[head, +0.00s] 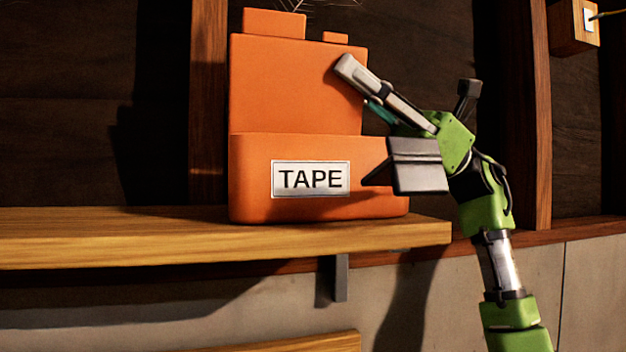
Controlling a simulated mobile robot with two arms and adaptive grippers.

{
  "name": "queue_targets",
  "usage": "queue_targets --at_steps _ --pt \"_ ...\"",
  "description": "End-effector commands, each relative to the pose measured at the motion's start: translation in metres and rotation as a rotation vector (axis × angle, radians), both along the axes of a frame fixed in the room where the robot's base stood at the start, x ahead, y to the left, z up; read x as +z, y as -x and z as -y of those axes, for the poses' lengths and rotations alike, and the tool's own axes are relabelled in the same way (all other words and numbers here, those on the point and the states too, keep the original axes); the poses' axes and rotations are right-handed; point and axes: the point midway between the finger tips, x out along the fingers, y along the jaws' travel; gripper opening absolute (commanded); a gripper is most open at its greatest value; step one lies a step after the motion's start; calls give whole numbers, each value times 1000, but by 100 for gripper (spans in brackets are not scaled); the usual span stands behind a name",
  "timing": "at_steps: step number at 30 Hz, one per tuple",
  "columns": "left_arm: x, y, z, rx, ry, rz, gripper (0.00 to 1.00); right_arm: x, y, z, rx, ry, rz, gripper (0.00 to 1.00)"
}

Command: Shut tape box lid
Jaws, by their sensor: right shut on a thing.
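The orange tape box (250,180) stands upright on the wooden shelf in the head view, with a white TAPE label (310,179) on its front. Its lid (290,85) appears to be the upright orange panel above the front part, so it looks open. My right gripper (370,122) is at the right side of the box, with one finger across the panel's upper right edge and another by the lower front. It is shut on the tape box; its contact point is partly hidden. My left gripper is not in view.
The wooden shelf (110,235) has clear room left of the box, and its right end lies just past the box. A dark bracket (341,278) supports it. Wooden posts (208,100) stand against the dark wall. A small wooden block (568,30) is at upper right.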

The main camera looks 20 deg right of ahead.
Motion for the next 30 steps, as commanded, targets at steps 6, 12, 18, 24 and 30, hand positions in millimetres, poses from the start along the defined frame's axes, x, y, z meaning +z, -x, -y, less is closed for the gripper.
queue_targets --at_steps 6,12,18,24,30 --pt "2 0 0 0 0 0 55 -1 3 -1 -1 5 48 0" --pt "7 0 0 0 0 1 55 -2 12 -1 1 10 149 0" --pt "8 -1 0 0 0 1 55 -5 16 -1 0 13 197 0" --pt "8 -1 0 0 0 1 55 -7 23 -2 1 16 286 0" --pt "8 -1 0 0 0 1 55 -10 29 -2 0 22 358 0"
